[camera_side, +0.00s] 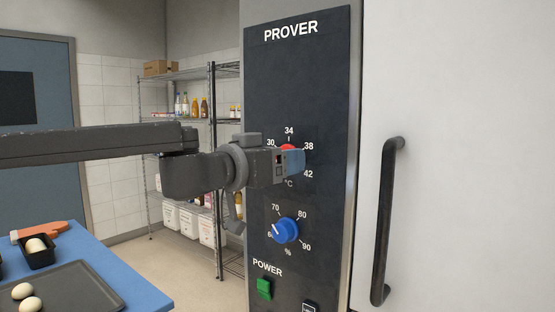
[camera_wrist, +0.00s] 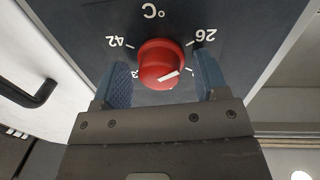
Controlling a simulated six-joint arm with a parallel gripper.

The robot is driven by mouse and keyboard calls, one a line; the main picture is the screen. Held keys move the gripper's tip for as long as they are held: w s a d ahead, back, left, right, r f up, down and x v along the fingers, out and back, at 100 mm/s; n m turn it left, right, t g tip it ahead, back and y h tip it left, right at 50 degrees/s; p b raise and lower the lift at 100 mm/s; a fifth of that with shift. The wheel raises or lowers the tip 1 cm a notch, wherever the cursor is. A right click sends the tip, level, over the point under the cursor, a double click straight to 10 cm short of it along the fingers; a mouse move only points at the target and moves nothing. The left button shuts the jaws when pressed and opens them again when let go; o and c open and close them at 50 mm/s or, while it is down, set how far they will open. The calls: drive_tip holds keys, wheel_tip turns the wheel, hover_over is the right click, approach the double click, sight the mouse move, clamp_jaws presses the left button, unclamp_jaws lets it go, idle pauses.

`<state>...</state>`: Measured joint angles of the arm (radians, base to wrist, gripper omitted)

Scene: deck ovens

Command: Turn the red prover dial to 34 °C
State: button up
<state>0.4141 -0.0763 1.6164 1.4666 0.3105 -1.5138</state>
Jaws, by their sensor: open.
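The red prover dial (camera_wrist: 160,62) is on the dark PROVER panel (camera_side: 300,80), with a scale from 26 to 42 °C. In the wrist view, turned upside down, its white pointer line slants to the lower right, seemingly toward the 30 side; the marks there are partly hidden. In the side view only the top of the red dial (camera_side: 289,147) shows above my gripper (camera_side: 294,162). In the wrist view my gripper (camera_wrist: 165,82) is open, its blue fingers on either side of the dial with gaps showing.
A blue humidity dial (camera_side: 285,230) sits below on the panel, above a green power switch (camera_side: 264,289). A black door handle (camera_side: 385,220) stands out at the right. A blue table (camera_side: 130,280) with a tray and dough pieces is at lower left.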

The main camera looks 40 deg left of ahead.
drive_tip(key=c, duration=0.8)
drive_tip(key=shift+c, duration=0.2)
drive_tip(key=shift+d+m, duration=0.1)
drive_tip(key=shift+m, duration=0.2)
drive_tip(key=shift+d+f+m+g+y, duration=0.15)
drive_tip(key=shift+m+y, duration=0.3)
drive_tip(key=shift+m, duration=3.1)
drive_tip(key=shift+m+g+y, duration=0.25)
drive_tip(key=shift+m+y, duration=0.15)
drive_tip(key=shift+m, duration=3.1)
drive_tip(key=shift+d+f+m+g+y, duration=0.15)
drive_tip(key=shift+m+y, duration=0.3)
drive_tip(key=shift+m, duration=3.1)
drive_tip(key=shift+a+r, duration=0.1)
drive_tip(key=shift+a, duration=0.1)
